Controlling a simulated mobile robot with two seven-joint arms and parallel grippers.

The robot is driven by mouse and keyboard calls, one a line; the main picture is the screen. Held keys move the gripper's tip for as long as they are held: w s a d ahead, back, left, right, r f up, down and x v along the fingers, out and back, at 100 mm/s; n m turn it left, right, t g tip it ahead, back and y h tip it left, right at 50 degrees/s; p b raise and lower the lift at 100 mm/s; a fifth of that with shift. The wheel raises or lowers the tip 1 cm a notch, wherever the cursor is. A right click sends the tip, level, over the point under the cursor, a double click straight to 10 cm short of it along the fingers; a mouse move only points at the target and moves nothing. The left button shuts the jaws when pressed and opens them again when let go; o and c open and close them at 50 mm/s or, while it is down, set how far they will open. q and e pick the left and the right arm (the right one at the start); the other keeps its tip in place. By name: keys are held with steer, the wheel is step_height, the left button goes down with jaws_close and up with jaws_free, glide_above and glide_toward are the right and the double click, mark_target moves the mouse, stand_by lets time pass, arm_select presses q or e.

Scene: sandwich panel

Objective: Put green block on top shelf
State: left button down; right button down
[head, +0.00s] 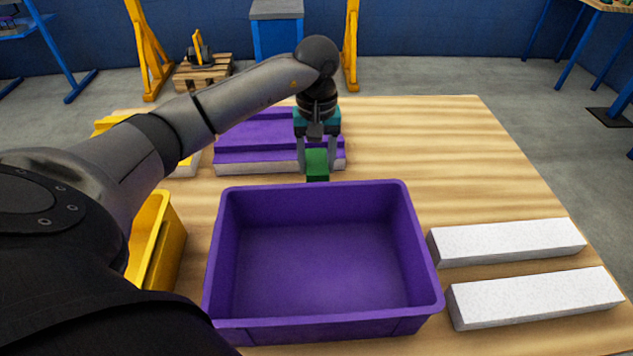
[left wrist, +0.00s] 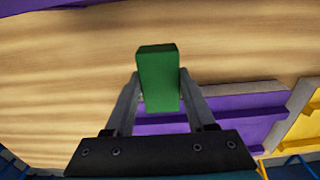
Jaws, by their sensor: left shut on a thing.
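The green block (head: 317,164) is between the fingers of my left gripper (head: 317,158), which is shut on it. The left wrist view also shows the green block (left wrist: 158,78) between the fingers of the left gripper (left wrist: 160,92). In the head view the block appears in front of the purple stepped shelf (head: 255,138), near its right end. I cannot tell whether the block touches the shelf or the table. The purple shelf (left wrist: 235,108) also shows behind the fingers in the left wrist view. My right gripper is not in view.
A purple bin (head: 315,262), empty, stands at the front of the wooden table (head: 430,135). A yellow bin (head: 158,240) is partly hidden by my left arm. Two white bars (head: 510,242) (head: 535,297) lie at the right. The table's far right is clear.

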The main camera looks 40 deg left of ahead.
arm_select(q)
steer(key=shift+f, duration=0.6)
step_height(320, 180, down, 4)
steer(key=shift+r+b, duration=0.25)
steer(key=shift+b, duration=0.2)
steer(key=shift+f, duration=0.3)
steer(key=shift+r, duration=0.1)
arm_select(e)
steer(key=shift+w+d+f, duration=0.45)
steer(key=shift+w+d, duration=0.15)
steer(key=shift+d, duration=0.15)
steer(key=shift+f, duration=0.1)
arm_select(q)
steer(key=shift+c, duration=1.2)
jaws_free()
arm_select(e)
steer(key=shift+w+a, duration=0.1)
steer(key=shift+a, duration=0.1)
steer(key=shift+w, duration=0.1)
